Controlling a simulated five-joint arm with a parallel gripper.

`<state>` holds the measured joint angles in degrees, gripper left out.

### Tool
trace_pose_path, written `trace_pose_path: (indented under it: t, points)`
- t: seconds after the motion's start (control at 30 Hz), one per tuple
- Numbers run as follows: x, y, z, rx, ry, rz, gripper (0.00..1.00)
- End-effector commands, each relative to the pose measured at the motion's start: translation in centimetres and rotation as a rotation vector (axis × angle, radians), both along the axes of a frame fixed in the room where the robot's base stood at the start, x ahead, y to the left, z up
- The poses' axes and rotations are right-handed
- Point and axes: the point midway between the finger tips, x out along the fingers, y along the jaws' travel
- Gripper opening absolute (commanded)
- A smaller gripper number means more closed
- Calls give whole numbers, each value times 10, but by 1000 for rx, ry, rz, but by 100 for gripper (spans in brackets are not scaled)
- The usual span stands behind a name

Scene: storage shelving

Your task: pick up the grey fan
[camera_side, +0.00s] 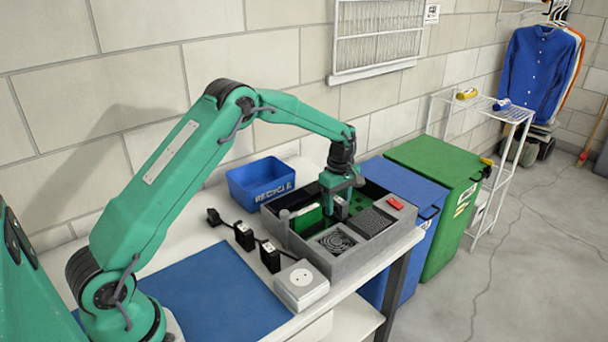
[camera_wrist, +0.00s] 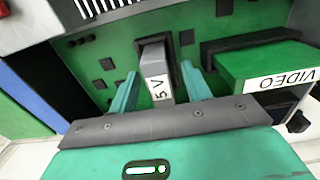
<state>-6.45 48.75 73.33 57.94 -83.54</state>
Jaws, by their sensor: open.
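The grey fan (camera_side: 335,241) is a square unit with a dark round grille. It sits in the near corner of an open grey case (camera_side: 317,257) on the bench. My gripper (camera_side: 340,208) points down into the case, behind the fan and apart from it. In the wrist view my gripper (camera_wrist: 158,70) is open, its two green fingers on either side of a grey block marked 5V (camera_wrist: 155,70). I cannot tell whether the fingers touch that block. I do not make out the fan in the wrist view.
A dark finned block (camera_side: 371,221) sits right of the fan, and a red part (camera_side: 395,203) lies beyond it. A green VIDEO block (camera_wrist: 268,66) stands right of my fingers. A white socket box (camera_side: 301,284) and a blue RECYCLE bin (camera_side: 258,184) stand outside the case.

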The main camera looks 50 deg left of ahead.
Motion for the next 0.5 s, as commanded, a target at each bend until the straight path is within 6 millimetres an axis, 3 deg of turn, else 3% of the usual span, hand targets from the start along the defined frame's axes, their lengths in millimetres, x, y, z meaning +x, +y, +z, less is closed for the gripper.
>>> trace_pose_path:
  t: [0.17,0.4,0.5]
  points:
    - [0,0,0,0,0,0,48]
    - [0,0,0,0,0,0,1]
    - [0,0,1,0,-1,0,0]
